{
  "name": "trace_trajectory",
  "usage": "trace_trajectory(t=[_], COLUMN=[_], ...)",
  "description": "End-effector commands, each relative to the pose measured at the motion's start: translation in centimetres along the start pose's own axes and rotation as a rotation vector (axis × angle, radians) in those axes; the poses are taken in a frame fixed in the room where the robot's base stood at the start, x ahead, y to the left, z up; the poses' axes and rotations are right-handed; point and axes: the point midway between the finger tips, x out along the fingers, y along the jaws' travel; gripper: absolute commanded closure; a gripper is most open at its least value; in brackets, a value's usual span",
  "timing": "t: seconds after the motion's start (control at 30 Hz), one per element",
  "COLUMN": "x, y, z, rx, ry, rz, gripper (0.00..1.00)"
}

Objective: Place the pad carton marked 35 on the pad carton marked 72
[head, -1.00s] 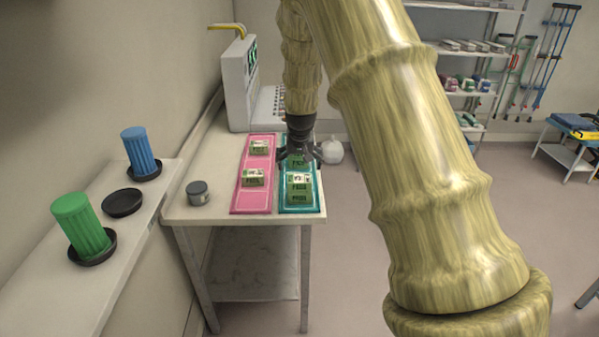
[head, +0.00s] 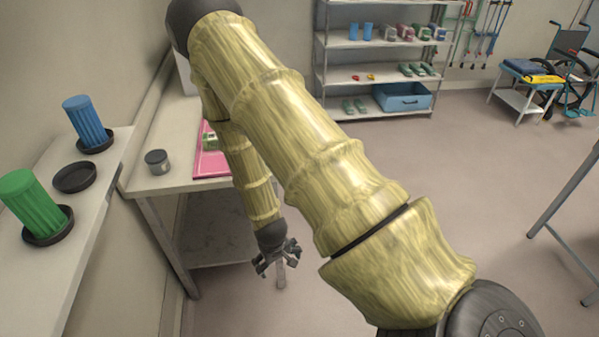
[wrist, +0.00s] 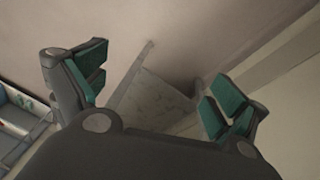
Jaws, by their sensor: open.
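One green-and-white pad carton (head: 210,142) shows on the pink mat (head: 208,166), partly behind my arm. Its number cannot be read. The other cartons and the teal mat are hidden behind my arm in the head view, so I cannot tell which cartons are marked 35 and 72. My gripper (head: 277,258) is open and empty, pointing down in front of the table, below its top. In the wrist view my gripper (wrist: 160,92) has its teal finger pads spread apart with nothing between them.
A dark grey jar (head: 157,162) stands on the white table (head: 150,184). A ledge at left holds a green cup (head: 32,200), a blue cup (head: 87,120) and an empty black dish (head: 75,178). Shelving (head: 375,75) stands behind.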

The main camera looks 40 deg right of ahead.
Motion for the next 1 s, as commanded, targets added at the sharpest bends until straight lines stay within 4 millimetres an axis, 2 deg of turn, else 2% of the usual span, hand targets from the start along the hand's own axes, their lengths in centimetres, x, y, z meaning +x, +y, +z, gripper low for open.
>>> trace_trajectory(t=[0.03,0.2,0.3,0.4,0.5,0.57,0.87,1.0], x=[0.9,1.9,1.6,1.1,0.8,0.7,0.8,1.7], y=[-0.9,-3.6,-4.8,-5.5,-6.0,-6.1,-6.1,-6.2], z=[3.8,14.2,18.8,21.9,23.5,23.9,24.0,24.1], rx=[-0.028,-0.104,-0.134,-0.152,-0.162,-0.165,-0.165,-0.165], ry=[-0.029,-0.087,-0.113,-0.130,-0.138,-0.139,-0.139,-0.139], rz=[-0.012,-0.064,-0.096,-0.119,-0.135,-0.139,-0.139,-0.139], gripper=[0.03,0.03,0.03,0.03,0.03,0.03,0.03,0.03])
